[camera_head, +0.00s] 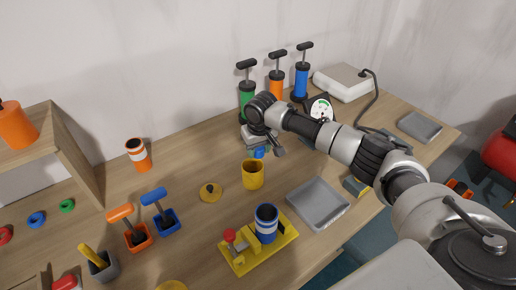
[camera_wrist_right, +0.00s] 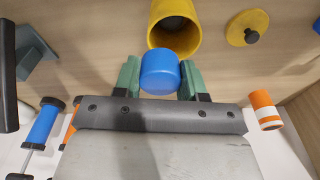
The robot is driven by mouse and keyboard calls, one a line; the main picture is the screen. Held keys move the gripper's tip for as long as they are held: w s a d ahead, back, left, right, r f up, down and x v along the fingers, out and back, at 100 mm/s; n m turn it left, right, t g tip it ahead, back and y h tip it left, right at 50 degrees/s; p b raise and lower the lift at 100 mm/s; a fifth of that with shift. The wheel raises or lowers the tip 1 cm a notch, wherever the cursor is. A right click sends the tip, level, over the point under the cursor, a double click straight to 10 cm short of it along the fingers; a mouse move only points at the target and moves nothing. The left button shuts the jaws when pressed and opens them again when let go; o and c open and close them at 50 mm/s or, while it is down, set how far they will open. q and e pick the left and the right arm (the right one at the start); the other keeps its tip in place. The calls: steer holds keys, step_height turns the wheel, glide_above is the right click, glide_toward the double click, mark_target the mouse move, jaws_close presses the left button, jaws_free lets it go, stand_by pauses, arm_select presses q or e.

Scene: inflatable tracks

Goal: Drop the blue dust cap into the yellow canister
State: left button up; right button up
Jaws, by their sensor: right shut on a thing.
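The blue dust cap (camera_wrist_right: 160,72) is held between the two green fingertips of my right gripper (camera_wrist_right: 159,80) in the right wrist view. In the head view the cap (camera_head: 259,153) shows as a small blue shape just behind the rim of the yellow canister (camera_head: 252,175). The canister stands upright with its open mouth up; its dark inside also shows in the right wrist view (camera_wrist_right: 174,38), beside the cap. The right gripper (camera_head: 259,151) is at the far side of the canister, its fingers small in the head view. My left gripper is not in view.
A yellow lid with a knob (camera_head: 210,192) lies left of the canister. A grey tray (camera_head: 317,203) and a yellow stand with a blue cup (camera_head: 267,222) are in front. Several pumps (camera_head: 301,75) stand at the back. An orange striped cup (camera_head: 138,153) stands farther left.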

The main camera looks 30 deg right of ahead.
mark_target(260, 150)
steer(key=o, duration=1)
steer(key=r, duration=0.3)
steer(key=s+r+b, duration=0.1)
steer(key=r, duration=0.3)
steer(key=r+b, duration=0.1)
steer(key=r, duration=0.2)
steer(key=shift+s+r, duration=0.15)
steer(key=shift+r, duration=0.2)
